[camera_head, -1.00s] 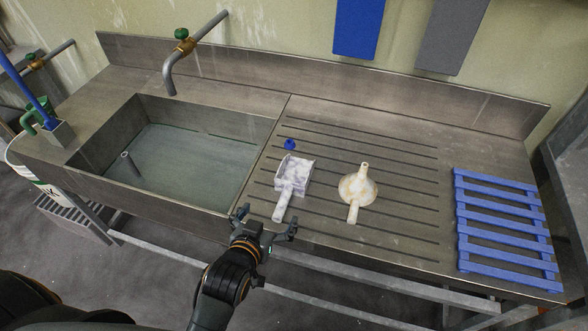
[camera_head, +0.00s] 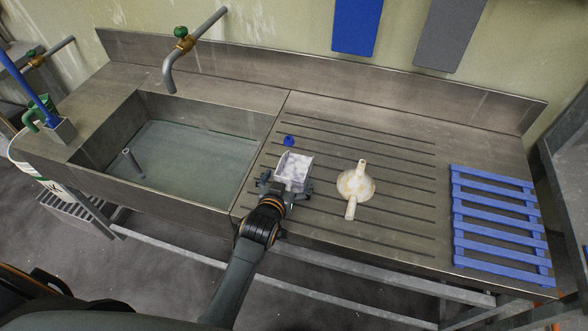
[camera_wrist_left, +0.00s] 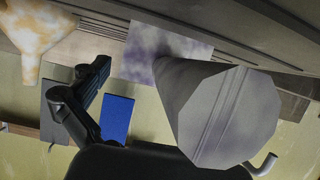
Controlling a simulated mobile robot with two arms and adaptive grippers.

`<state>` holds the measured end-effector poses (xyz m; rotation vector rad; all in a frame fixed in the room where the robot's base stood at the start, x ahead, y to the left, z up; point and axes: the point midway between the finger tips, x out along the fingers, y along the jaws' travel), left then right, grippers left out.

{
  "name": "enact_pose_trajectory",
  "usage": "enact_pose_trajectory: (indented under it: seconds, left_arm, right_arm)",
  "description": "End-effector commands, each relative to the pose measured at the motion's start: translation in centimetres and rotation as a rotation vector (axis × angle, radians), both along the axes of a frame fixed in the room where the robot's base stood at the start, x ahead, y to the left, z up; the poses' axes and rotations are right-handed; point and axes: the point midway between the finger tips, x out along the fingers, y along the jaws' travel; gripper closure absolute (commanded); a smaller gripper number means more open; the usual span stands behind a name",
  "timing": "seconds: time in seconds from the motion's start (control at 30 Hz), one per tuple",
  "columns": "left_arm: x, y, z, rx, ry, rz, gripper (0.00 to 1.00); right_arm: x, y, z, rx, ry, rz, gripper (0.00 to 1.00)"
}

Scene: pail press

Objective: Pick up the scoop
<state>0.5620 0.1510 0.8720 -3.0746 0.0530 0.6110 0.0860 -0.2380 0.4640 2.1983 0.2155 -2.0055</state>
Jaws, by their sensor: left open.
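The scoop (camera_head: 294,168) lies on the grooved drainboard right of the sink. Its square pan is white with purple-grey smears. In the head view my left gripper (camera_head: 285,187) covers its handle, with one finger on each side. In the left wrist view the pale handle (camera_wrist_left: 225,115) looms large and end-on, close to the camera, with the smeared pan (camera_wrist_left: 150,45) behind it. One dark finger (camera_wrist_left: 82,105) shows left of the handle, apart from it in the picture. The other finger is hidden there. The gripper is open. My right gripper is not in view.
A stained funnel (camera_head: 356,185) lies just right of the scoop. A small blue object (camera_head: 289,141) lies behind it. The sink basin (camera_head: 190,155) is to the left, with a tap (camera_head: 185,45) above. A blue slatted rack (camera_head: 498,225) lies at the right end.

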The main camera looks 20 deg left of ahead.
Motion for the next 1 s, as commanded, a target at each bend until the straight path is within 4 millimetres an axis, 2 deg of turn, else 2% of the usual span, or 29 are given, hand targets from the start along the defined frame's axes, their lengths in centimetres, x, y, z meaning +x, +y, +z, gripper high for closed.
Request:
enact_pose_trajectory:
  seconds: [0.13,0.37,0.63,1.0]
  left_arm:
    - [1.08,-0.02,-0.43,0.0,0.0,0.0,0.0]
    - [1.11,-0.02,-0.53,0.0,0.001,0.0,0.0]
    - [1.09,-0.02,-0.53,0.0,0.001,0.0,0.54]
    - [1.13,-0.02,-0.09,0.0,-0.001,0.0,0.54]
  right_arm:
    - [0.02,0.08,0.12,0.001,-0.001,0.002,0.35]
    - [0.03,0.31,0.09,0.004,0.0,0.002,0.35]
    - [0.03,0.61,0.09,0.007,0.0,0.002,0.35]
    - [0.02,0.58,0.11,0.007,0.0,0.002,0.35]
